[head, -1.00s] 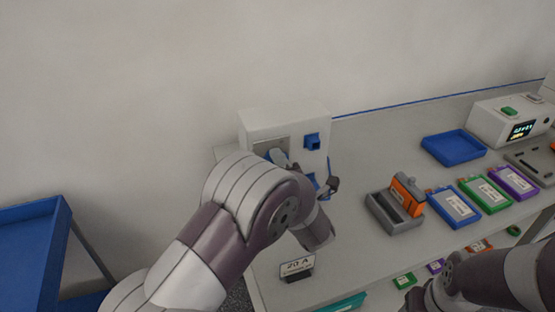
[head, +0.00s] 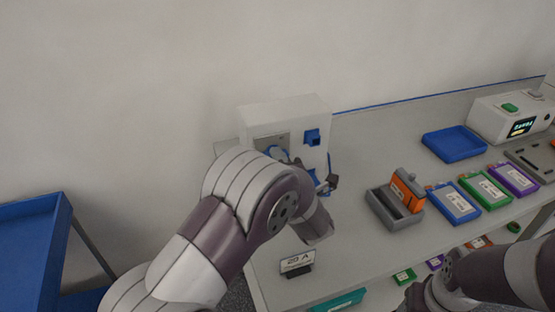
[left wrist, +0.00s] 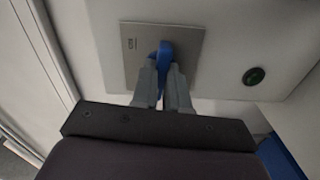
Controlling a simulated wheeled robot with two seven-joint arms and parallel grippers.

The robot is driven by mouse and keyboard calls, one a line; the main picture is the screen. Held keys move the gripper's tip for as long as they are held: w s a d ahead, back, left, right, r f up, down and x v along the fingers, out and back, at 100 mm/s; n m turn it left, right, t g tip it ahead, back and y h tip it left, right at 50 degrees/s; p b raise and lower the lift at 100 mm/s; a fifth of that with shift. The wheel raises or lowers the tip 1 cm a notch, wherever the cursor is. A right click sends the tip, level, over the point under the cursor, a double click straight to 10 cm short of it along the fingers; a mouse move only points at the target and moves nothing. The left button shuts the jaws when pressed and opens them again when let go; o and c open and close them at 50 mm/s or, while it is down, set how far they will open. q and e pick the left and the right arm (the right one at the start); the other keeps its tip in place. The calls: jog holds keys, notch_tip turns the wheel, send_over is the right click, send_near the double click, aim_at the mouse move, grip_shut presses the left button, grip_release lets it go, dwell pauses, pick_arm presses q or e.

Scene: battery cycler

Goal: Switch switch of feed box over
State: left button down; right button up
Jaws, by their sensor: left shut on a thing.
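The feed box (head: 285,118) is a white box against the wall at the back left of the bench. In the left wrist view its front (left wrist: 225,40) carries a grey plate (left wrist: 134,52) with a blue switch lever (left wrist: 165,54). My left gripper (left wrist: 163,75) is at the plate, its two fingers shut on the blue lever, one on each side. In the head view the left gripper (head: 290,158) is largely hidden behind my own arm. The right gripper's fingers are not visible; only part of the right arm shows at the lower right.
A dark round button (left wrist: 254,76) sits right of the plate. Blue fittings (head: 312,137) are on the box's right part. A "20 A" sign (head: 297,263) stands at the bench's front. A grey holder (head: 393,212) with an orange block, several coloured packs and a blue tray (head: 454,145) lie to the right.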

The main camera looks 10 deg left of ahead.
pick_arm(q)
jog(key=shift+m+p, duration=2.45)
jog(key=shift+m, duration=5.75)
jog(key=shift+f, duration=0.15)
jog(key=c, duration=1.1)
grip_release()
jog(key=shift+c, duration=0.2)
jog(key=b+v, duration=0.2)
jog(key=v, duration=1)
jog(key=shift+s+d+b, duration=0.25)
jog(key=shift+b, duration=0.15)
